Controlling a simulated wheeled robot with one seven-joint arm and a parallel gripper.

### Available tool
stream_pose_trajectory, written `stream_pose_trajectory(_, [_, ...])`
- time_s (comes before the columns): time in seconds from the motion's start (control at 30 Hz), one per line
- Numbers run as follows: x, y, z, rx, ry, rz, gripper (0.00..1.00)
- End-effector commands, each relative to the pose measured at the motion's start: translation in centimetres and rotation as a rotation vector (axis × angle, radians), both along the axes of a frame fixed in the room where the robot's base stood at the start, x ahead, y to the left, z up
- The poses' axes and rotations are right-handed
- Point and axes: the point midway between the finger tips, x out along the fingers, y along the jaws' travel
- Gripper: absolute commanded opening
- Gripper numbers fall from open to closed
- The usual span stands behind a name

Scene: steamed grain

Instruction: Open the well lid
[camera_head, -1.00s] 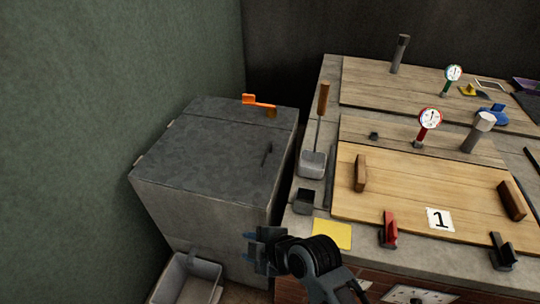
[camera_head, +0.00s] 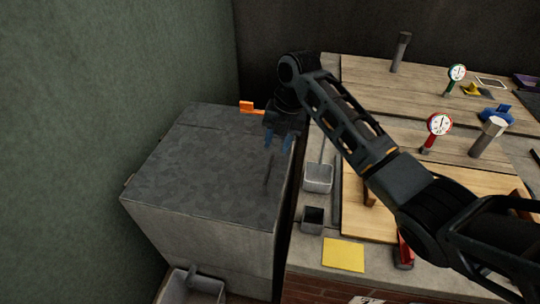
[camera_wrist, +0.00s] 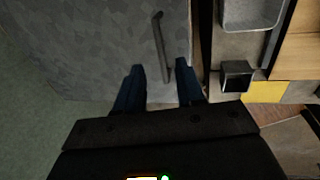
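The well is a grey stone block at the left with a flat, mottled grey lid (camera_head: 190,165) lying level on top. A thin dark handle (camera_wrist: 161,48) stands near the lid's right edge; in the head view it (camera_head: 268,170) is just below my fingers. An orange handle-like piece (camera_head: 251,108) sits at the lid's far edge, partly hidden by my gripper. My gripper (camera_head: 278,143) hangs over the lid's right side, fingers pointing down. In the wrist view my gripper (camera_wrist: 160,78) is open, with its two blue fingers apart and nothing between them; the handle's near end is close to the fingertips.
A grey bin (camera_head: 190,286) stands in front of the well. A green wall is at left.

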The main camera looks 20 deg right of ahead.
Motion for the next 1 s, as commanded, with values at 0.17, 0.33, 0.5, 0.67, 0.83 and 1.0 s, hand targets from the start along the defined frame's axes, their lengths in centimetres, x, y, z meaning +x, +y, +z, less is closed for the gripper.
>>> stream_pose_trajectory(0.17, [0.2,0.5,-2.6,0.0,0.003,0.002,0.38])
stream_pose_trajectory(0.33, [0.5,0.9,-5.1,0.0,0.002,-0.001,0.38])
stream_pose_trajectory(0.5, [0.7,1.2,-6.6,0.001,0.001,0.0,0.38])
stream_pose_trajectory(0.67, [0.8,1.3,-7.1,0.0,-0.001,0.0,0.38])
stream_pose_trajectory(0.83, [0.8,1.3,-7.1,0.001,-0.002,-0.001,0.38])
stream_pose_trajectory(1.0, [0.8,1.2,-7.1,0.001,-0.002,-0.001,0.24])
